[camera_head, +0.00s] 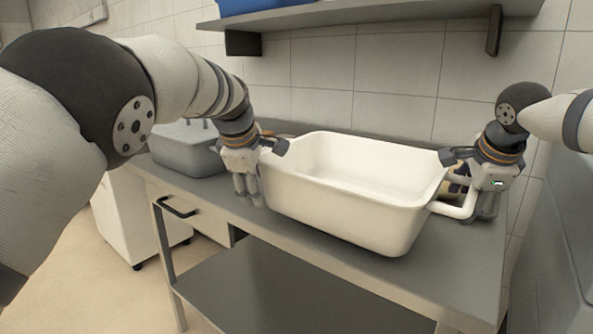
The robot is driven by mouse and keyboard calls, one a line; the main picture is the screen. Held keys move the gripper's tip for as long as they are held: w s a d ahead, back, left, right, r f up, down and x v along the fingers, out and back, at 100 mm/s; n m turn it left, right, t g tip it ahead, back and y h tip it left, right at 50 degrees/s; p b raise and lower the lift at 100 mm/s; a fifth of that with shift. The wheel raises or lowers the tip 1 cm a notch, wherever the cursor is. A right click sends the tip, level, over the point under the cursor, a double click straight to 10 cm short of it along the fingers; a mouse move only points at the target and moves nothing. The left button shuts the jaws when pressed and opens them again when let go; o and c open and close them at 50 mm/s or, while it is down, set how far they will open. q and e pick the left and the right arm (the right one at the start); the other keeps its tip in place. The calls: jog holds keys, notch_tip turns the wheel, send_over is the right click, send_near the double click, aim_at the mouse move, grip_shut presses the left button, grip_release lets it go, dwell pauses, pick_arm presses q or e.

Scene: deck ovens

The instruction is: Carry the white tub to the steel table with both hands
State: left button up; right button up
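The white tub (345,205) is over the top of the steel table (455,265), upright and looking empty. I cannot tell whether its base touches the tabletop. My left gripper (246,188) is at the tub's left end, fingers pointing down; the handle on that side is hidden. My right gripper (486,205) is at the right end, fingers pointing down at the outer bar of the white handle (448,210). The fingers' closure is not clear at either end.
A grey bin (185,150) stands on the table behind my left arm. A wall shelf (365,13) with a blue container (260,5) hangs above. A white wheeled cabinet (125,215) stands at left. A grey unit (560,230) borders the right. The lower shelf (290,295) is bare.

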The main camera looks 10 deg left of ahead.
pick_arm(q)
jog(key=shift+d+f, duration=0.25)
jog(key=shift+f, duration=0.35)
jog(key=shift+d+f, duration=0.2)
jog(key=shift+f, duration=0.35)
pick_arm(e)
jog(key=shift+a+f, duration=0.25)
jog(key=shift+f, duration=0.3)
jog(key=shift+a+f, duration=0.25)
jog(key=shift+f, duration=0.25)
pick_arm(q)
jog(key=o, duration=0.5)
jog(key=shift+a, duration=2)
pick_arm(e)
jog(key=shift+d, duration=2.05)
jog(key=o, duration=0.5)
jog(key=shift+d, duration=0.1)
jog(key=shift+r, duration=0.15)
pick_arm(q)
jog(key=v, duration=1.2)
pick_arm(e)
jog(key=v, duration=1.1)
jog(key=shift+s+r, duration=0.3)
